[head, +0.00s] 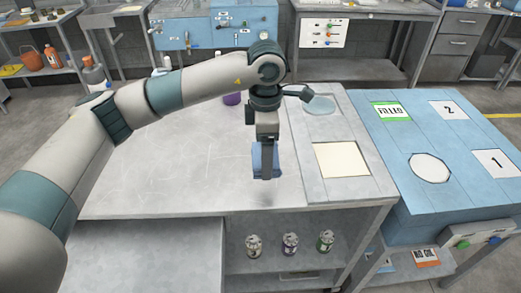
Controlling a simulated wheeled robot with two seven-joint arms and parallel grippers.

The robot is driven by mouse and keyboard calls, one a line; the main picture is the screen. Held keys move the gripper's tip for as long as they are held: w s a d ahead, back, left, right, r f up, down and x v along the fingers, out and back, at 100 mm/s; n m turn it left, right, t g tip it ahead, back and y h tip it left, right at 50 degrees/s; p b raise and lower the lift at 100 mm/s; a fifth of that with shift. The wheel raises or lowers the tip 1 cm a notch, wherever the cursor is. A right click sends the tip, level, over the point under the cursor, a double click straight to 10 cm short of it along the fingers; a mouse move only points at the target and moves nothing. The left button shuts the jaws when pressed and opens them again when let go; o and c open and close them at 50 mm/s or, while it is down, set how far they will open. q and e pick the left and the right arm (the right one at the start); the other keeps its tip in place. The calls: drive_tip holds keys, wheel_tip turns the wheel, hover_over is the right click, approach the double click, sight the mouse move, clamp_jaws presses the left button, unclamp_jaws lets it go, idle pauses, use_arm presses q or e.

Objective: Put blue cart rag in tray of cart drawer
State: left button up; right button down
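The blue cart rag (256,162) shows in the head view around the lower end of my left gripper, over the grey cart top. My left gripper (267,172) points straight down in front of the rag and hides its middle. The fingers are seen edge-on, so I cannot tell whether they grip the rag or whether it is lifted. A faint dark patch lies on the top just below them. My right gripper is out of view. No drawer tray can be clearly made out; a lower grey surface (150,258) sits at the front left.
A cream square pad (342,160) lies on the right of the grey cart top (150,170). Small cans (290,243) stand on the shelf below. A blue bench (395,145) with numbered labels is at right. A purple item (232,99) shows behind my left arm.

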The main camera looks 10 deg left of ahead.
use_arm(q)
drive_tip(key=shift+s+a+f+m, duration=0.2)
drive_tip(key=shift+s+a+m, duration=0.25)
drive_tip(key=shift+m, duration=0.45)
drive_tip(key=s+a+f+m, duration=0.1)
drive_tip(key=s+a+m, duration=0.3)
drive_tip(key=m, duration=0.5)
drive_tip(key=s+a+f+m, duration=0.2)
drive_tip(key=s+a+m, duration=0.2)
drive_tip(key=s+m, duration=0.4)
drive_tip(key=shift+a+m, duration=0.4)
drive_tip(key=shift+m, duration=0.8)
drive_tip(key=shift+s+a, duration=0.1)
drive_tip(key=shift+s, duration=0.05)
